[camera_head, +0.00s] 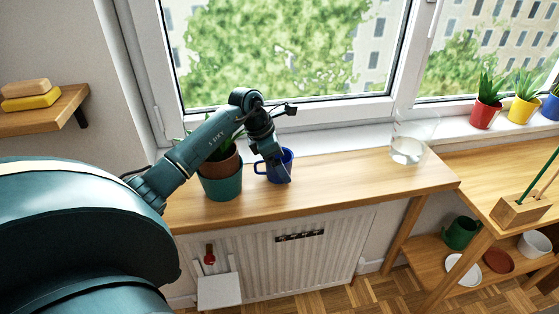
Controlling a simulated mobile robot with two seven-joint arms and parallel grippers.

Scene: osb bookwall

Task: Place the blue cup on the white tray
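The blue cup (288,158) stands upright on the wooden ledge below the window, beside a teal plant pot. Whether the fingers touch or grip the cup cannot be told. A white, flat, square-topped object (218,291) is low in front of the radiator; I cannot tell if it is the white tray. My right gripper is not in view.
The teal pot (222,187) with a plant is left of the cup. A clear glass vessel (407,150) stands near the ledge's right end. The ledge between is clear. A wooden side table (480,171) at right has a lower shelf holding a green mug (460,234) and dishes.

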